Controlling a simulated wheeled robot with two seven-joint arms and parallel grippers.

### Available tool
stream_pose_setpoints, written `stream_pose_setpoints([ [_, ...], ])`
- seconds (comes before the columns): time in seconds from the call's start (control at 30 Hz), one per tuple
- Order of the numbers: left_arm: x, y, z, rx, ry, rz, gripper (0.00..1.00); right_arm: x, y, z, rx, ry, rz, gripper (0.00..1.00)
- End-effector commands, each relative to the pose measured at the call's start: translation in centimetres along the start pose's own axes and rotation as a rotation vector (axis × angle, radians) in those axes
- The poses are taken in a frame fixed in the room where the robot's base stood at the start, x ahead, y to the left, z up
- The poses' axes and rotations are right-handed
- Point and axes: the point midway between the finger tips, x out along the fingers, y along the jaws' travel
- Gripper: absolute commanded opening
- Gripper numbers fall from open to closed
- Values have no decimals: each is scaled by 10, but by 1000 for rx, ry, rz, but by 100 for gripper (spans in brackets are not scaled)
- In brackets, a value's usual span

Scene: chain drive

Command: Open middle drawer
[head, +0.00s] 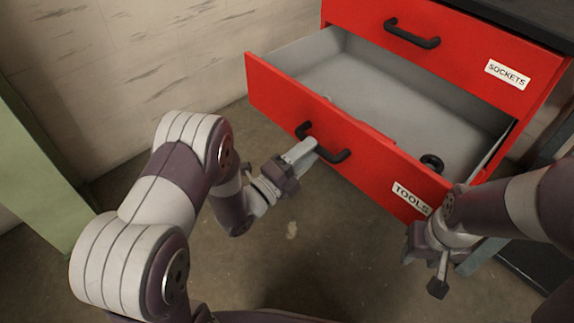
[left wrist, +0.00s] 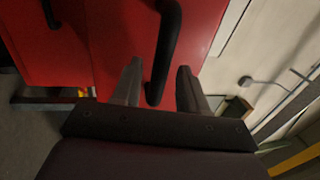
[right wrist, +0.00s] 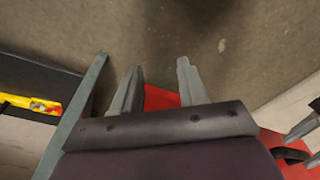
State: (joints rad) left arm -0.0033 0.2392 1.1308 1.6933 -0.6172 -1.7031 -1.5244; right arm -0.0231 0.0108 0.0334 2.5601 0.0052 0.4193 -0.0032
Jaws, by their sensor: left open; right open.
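The middle drawer (head: 330,135), red with a TOOLS label, is pulled well out of the red cabinet, its grey inside showing. Its black bar handle (head: 325,142) is on the front. My left gripper (head: 303,153) is at this handle. In the left wrist view, the end of the dark handle (left wrist: 166,50) lies between the two fingers (left wrist: 160,66), which stand apart and do not clasp it. My right gripper (head: 426,272) is open and empty, low beside the label end of the drawer. In the right wrist view its fingers (right wrist: 160,66) point at the floor.
The SOCKETS drawer (head: 460,60) above is shut. A black ring-shaped item (head: 432,161) lies in the open drawer. A green panel (head: 40,170) stands at left, and a pale wall (head: 120,60) is behind. The concrete floor (head: 300,240) in front is clear.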

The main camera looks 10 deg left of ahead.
Motion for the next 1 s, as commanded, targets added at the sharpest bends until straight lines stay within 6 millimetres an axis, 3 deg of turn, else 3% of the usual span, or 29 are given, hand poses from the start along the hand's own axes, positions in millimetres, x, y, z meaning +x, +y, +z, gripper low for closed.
stream_pose_setpoints([
  [0.2, -55, -4, 2, -2, -8, 4, 43, -20, 0, -2, 0, 0, 0, 43],
  [0.4, -91, -1, 1, -1, -4, 2, 43, -26, 0, -3, 0, 0, 0, 43],
  [1.0, -99, 0, 0, -3, 1, 1, 43, -26, 0, -3, 0, 0, 0, 43],
])
